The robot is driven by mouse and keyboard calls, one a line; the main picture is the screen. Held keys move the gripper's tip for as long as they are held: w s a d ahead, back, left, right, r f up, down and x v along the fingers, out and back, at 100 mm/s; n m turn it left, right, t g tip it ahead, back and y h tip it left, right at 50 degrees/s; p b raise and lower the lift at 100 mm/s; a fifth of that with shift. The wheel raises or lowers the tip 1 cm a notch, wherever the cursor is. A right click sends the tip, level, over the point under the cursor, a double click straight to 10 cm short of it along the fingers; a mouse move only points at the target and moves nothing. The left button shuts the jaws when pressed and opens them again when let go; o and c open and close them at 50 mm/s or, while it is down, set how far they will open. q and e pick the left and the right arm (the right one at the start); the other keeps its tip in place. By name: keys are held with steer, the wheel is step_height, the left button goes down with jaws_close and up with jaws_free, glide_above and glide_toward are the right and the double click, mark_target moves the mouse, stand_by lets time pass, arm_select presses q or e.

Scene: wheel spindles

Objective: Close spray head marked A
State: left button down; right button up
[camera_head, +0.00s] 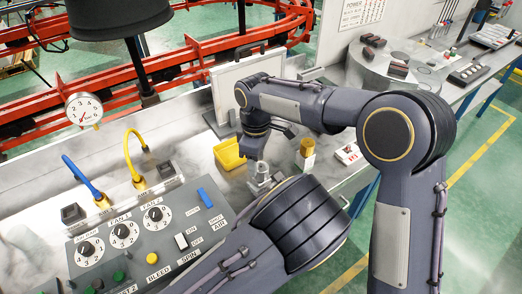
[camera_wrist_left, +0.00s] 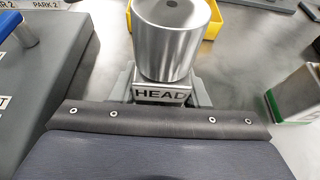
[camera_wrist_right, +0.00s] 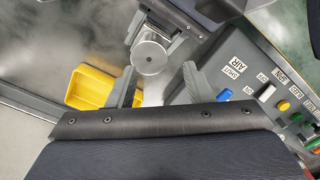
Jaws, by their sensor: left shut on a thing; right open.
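The spray head is a silver metal cylinder (camera_wrist_left: 172,35) on a block labelled HEAD (camera_wrist_left: 162,95). Its mark A is not visible. In the left wrist view my left gripper (camera_wrist_left: 160,80) is shut on the HEAD block, one finger on each side. The cylinder also shows in the head view (camera_head: 262,168), just beyond my left arm. My right gripper (camera_wrist_right: 157,78) is open above the bench. In the right wrist view the cylinder (camera_wrist_right: 150,57) appears between and just beyond its fingers. I cannot tell whether they touch it.
A yellow bin (camera_head: 228,154) stands left of the cylinder. The grey control panel (camera_head: 150,240) with dials, buttons and a blue switch lies at the front left. A gold-topped block (camera_head: 306,152) stands to the right. Red rails run behind the bench.

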mark_target(261, 166)
steer(key=n, duration=0.3)
steer(key=shift+d+r, duration=0.1)
steer(key=n, duration=0.3)
steer(key=r+n, duration=0.1)
steer(key=n, duration=0.1)
steer(key=shift+d+n, duration=0.15)
steer(key=shift+n, duration=0.25)
steer(key=n, duration=0.2)
steer(key=r+n, duration=0.1)
steer(key=n, duration=0.1)
steer(key=r+n, duration=0.1)
steer(key=n, duration=0.1)
steer(key=shift+w+d, duration=0.35)
steer(key=shift+f, duration=0.15)
steer(key=shift+f, duration=3.95)
